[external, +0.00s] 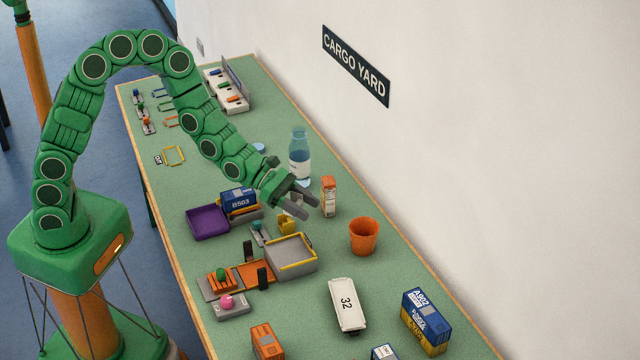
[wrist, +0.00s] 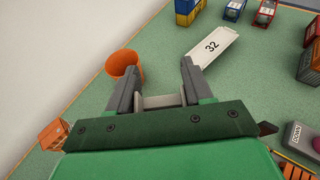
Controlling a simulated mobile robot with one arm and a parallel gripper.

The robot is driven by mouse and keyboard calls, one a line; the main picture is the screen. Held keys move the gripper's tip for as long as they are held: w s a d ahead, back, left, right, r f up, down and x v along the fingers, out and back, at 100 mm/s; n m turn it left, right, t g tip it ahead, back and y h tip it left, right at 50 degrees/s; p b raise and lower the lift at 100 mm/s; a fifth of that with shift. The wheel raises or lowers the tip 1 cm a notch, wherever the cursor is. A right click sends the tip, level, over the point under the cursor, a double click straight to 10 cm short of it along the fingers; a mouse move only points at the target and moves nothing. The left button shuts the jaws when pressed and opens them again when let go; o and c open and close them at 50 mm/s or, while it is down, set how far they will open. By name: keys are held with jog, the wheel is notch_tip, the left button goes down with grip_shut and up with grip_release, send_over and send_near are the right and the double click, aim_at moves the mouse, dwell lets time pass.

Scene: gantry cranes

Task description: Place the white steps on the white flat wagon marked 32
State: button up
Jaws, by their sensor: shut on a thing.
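The white flat wagon marked 32 (external: 338,292) stands on the green table, in front of the orange cup. In the wrist view the wagon (wrist: 203,57) lies ahead of my fingertips, a little to the right, with nothing on it. My gripper (external: 303,205) is above the table near the bottle, well behind the wagon in the external view. It is shut on a pale white piece, the white steps (wrist: 163,101), which shows between the two fingers. Most of the steps is hidden by my gripper, so their shape is hard to tell.
An orange cup (external: 364,238) stands between my gripper and the wagon, to the right. A bottle (external: 300,155) and an orange-white carton (external: 328,196) stand close to my gripper. A grey yellow-rimmed tray (external: 291,255) lies left; stacked blue and yellow containers (external: 426,320) stand right of the wagon.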

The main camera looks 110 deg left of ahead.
jog(key=w+d+r+m+g+h, duration=0.1)
jog(key=w+d+m+h, duration=0.15)
jog(key=d, duration=0.65)
jog(key=w+d+r+m+h, duration=0.1)
jog(key=w+d, duration=0.2)
jog(key=d, duration=0.5)
send_over(357, 315)
jog(key=s, duration=0.1)
jog(key=shift+h, duration=0.25)
notch_tip(357, 315, down, 8)
jog(key=shift+s+d+f, duration=0.15)
jog(key=shift+w+f, duration=0.7)
jog(key=shift+f, duration=1.65)
jog(key=shift+f, duration=0.25)
jog(key=o, duration=1)
jog(key=shift+r, duration=0.15)
